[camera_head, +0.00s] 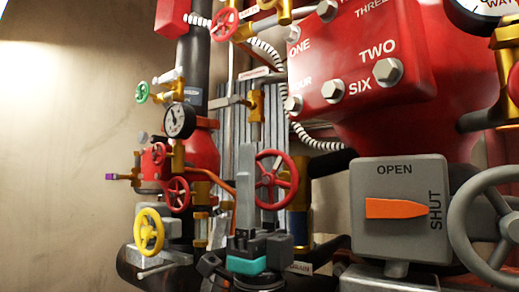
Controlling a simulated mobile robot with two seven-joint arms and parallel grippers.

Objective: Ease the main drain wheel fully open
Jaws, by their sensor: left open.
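No label that I can read names the main drain wheel, so I cannot tell which wheel it is. A red handwheel (276,180) with spokes stands at the middle, on a brass valve. A large grey handwheel (458,225) is at the right edge, partly cut off. A yellow handwheel (149,231) is at the lower left. My left gripper (246,205), dark grey with a teal band, rises from the bottom, just left of and below the middle red wheel in the picture. It is open, and nothing shows held in it. My right gripper is not in view.
A grey box (400,170) marked OPEN and SHUT has an orange pointer (395,208) pointing right toward SHUT. A red bolted cover (350,62) hangs above. Bare wall lies far left.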

